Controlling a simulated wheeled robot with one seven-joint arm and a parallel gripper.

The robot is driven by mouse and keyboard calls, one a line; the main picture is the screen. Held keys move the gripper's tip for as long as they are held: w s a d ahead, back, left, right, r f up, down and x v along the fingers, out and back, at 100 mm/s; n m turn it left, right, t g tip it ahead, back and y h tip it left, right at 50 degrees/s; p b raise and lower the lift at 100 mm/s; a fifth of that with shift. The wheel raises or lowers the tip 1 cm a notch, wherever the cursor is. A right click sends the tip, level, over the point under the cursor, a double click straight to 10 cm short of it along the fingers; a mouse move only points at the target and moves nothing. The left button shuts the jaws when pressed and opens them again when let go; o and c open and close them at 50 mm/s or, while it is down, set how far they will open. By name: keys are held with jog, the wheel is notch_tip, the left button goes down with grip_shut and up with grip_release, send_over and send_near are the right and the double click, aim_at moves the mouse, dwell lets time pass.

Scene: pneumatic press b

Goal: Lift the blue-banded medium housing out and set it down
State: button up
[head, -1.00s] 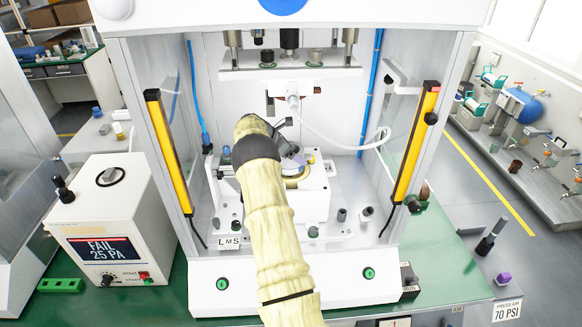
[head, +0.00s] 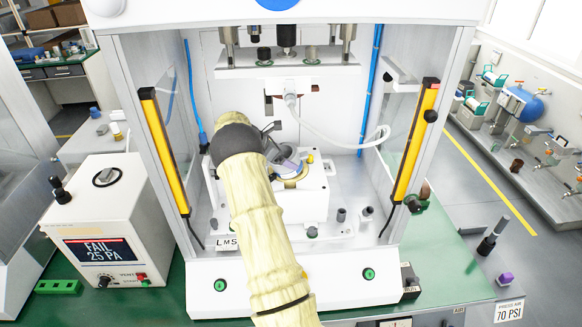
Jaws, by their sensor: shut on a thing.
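My gripper (head: 282,154) reaches into the press over the white fixture block (head: 314,206). Its jaws are small here and partly hidden by my arm. They are shut on a greyish part with a bluish-lavender side (head: 291,165), which appears to be the blue-banded medium housing. The part looks tilted and sits at or just above a gold ring (head: 297,183) on the block. I cannot tell whether it is clear of the ring.
The press head (head: 288,66) hangs above. Yellow light curtains (head: 164,150) and (head: 416,140) flank the opening. A white hose (head: 345,136) loops at the back right. Small dark posts (head: 342,214) stand on the base plate. The leak tester (head: 110,225) reads FAIL.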

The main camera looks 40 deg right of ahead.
aim_at(274, 167)
jog(key=shift+s+a+f, duration=0.1)
jog(key=shift+a+f, duration=0.1)
jog(key=shift+a, duration=0.7)
jog(key=shift+a+f, duration=0.25)
jog(key=shift+a, duration=0.6)
jog(key=shift+s+a+f, duration=0.1)
jog(key=shift+a+f, duration=0.1)
jog(key=shift+a, duration=0.7)
jog(key=shift+a+r, duration=0.2)
jog(key=shift+a, duration=1)
jog(key=shift+c, duration=0.4)
jog(key=shift+w+a, duration=0.25)
jog(key=shift+a, duration=0.1)
grip_shut()
jog(key=shift+w+a, duration=0.2)
jog(key=shift+w, duration=0.05)
jog(key=shift+s+a+r, duration=0.1)
jog(key=shift+s+a, duration=0.05)
jog(key=shift+s, duration=0.3)
jog(key=shift+s+a+r, duration=0.1)
jog(key=shift+s+a, duration=0.05)
jog(key=shift+a, duration=1.1)
jog(key=shift+r, duration=0.1)
